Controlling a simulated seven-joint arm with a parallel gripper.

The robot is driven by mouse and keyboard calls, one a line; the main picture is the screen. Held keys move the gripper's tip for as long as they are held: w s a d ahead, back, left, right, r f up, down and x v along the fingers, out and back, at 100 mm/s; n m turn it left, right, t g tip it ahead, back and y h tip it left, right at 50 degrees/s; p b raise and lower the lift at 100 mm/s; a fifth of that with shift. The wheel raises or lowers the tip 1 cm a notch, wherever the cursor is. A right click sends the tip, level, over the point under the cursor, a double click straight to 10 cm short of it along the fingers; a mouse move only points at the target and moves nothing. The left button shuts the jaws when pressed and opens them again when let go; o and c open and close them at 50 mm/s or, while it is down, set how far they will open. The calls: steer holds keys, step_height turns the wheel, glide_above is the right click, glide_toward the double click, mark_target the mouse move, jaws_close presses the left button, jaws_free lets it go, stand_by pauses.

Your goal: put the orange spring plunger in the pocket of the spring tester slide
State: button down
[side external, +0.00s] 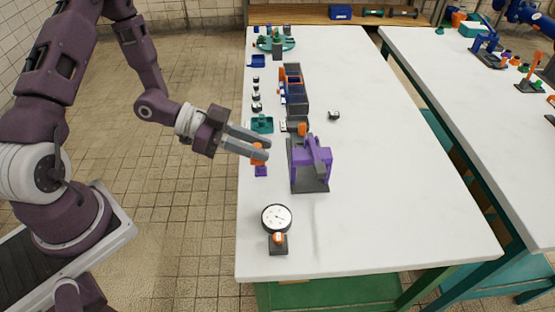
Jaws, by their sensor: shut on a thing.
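My gripper (263,148) is shut on the orange spring plunger (258,155), near the left edge of the white table. A small purple block (261,171) shows directly below the plunger; I cannot tell whether the two touch. To the right of my gripper stands a purple fixture (314,155) on a grey base (310,186), with an orange part at its back. Nearer the camera is a round dial gauge (276,217) with a dark block and an orange part in front. I cannot tell which of these holds the slide, and no pocket is clear.
Dark bins (295,92) and a teal tray (262,124) lie farther back, beside several small dark parts along the left edge. A small dark and white part (333,115) lies right of the bins. The table's right side is clear.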

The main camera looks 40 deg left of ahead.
step_height(320, 180, up, 5)
steer(key=shift+w+r, duration=0.2)
steer(key=shift+w, duration=0.1)
steer(key=w, duration=1.7)
steer(key=shift+t, duration=0.3)
step_height(320, 180, down, 15)
steer(key=shift+w, duration=0.1)
steer(key=shift+f, duration=0.15)
steer(key=c, duration=1.2)
jaws_free()
